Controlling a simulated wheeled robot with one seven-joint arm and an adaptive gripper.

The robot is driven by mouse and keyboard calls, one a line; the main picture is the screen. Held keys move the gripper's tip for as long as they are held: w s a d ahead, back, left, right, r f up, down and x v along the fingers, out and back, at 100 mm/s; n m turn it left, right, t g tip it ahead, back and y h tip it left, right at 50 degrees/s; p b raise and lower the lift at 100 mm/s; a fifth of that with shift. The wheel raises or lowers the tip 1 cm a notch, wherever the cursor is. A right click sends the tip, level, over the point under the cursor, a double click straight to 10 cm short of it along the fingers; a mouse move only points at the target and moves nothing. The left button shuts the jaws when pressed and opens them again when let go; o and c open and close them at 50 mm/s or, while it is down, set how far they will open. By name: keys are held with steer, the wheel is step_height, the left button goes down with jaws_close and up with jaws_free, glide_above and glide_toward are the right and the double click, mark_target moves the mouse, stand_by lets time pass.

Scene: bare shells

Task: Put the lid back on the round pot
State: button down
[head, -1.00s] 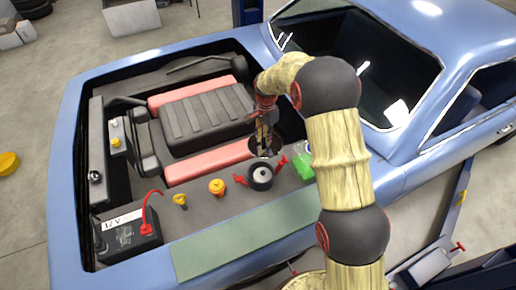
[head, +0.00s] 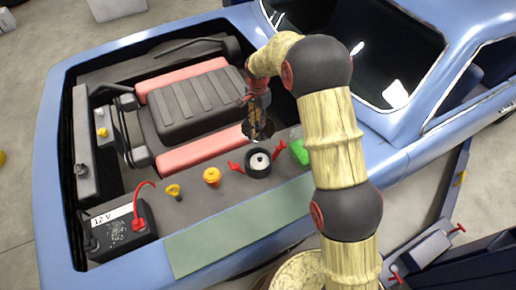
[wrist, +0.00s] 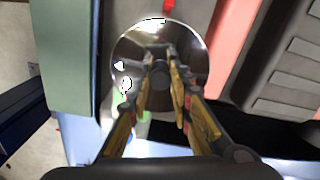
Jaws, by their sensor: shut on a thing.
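The round pot (head: 258,163) is short and black with a pale inside and a red handle on each side. It stands open on the ledge at the front of the engine bay in the head view. My gripper (head: 257,118) is shut on the knob of a shiny silver round lid (head: 257,133). The lid is held just behind the pot in the picture, apart from it. In the wrist view my gripper (wrist: 160,78) grips the dark knob at the centre of the lid (wrist: 192,45).
A green bottle (head: 300,152) stands close to the pot's right handle. A green mat (head: 245,235) lies in front. The engine (head: 190,104) rises behind.

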step_height(320, 180, down, 17)
steer(key=b, duration=1.5)
steer(key=shift+b, duration=0.4)
steer(key=shift+f, duration=0.1)
steer(key=shift+f+b, duration=1.6)
steer(key=shift+f, duration=1.4)
steer(key=shift+f, duration=0.2)
steer(key=c, duration=1.5)
jaws_free()
steer(key=shift+c, duration=0.2)
steer(key=shift+o, duration=0.8)
steer(key=o, duration=0.4)
steer(key=shift+c, duration=0.2)
